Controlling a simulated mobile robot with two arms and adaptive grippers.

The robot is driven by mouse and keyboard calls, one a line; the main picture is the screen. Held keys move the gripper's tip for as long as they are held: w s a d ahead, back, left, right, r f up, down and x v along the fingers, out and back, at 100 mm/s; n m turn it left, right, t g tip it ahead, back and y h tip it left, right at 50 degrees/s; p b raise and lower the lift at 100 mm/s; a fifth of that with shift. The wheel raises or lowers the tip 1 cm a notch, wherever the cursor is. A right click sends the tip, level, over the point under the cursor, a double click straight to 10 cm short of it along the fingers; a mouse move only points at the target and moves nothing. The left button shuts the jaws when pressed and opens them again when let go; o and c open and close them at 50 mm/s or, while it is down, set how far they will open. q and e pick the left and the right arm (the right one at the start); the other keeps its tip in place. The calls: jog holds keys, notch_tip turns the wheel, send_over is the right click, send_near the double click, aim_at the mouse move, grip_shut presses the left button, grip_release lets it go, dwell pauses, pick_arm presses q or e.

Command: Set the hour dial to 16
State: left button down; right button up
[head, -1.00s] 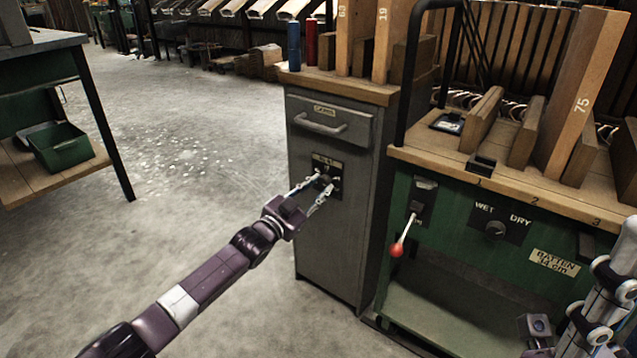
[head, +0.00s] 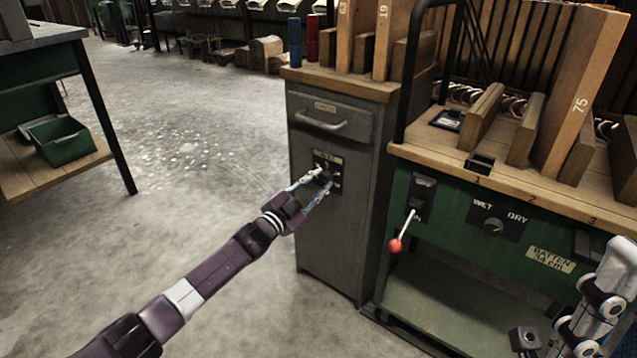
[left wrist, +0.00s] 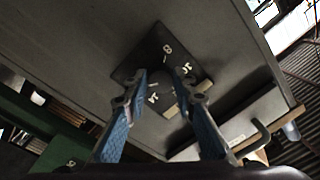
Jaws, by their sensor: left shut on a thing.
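The hour dial is a dark knob (left wrist: 166,92) on a square black plate (head: 333,163) with white numerals, on the front of the grey cabinet (head: 330,240). In the left wrist view the plate appears turned, and a figure like an 8 shows near its top. The other figures are partly hidden, and the value the knob points to cannot be read. My left gripper (head: 322,183) reaches the dial from the front. Its two blue-sided fingers (left wrist: 160,92) are shut on the knob, one on each side.
A drawer handle (head: 322,122) sticks out above the dial. To the right, a green bench (head: 450,225) carries a red-tipped lever (head: 396,244) and a WET/DRY knob (head: 493,227). Part of my right arm is at lower right. The floor left of the cabinet is clear.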

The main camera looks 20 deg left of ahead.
pick_arm(q)
jog(key=shift+f, duration=0.15)
jog(key=c, duration=1.6)
grip_release()
jog(key=v, duration=1.2)
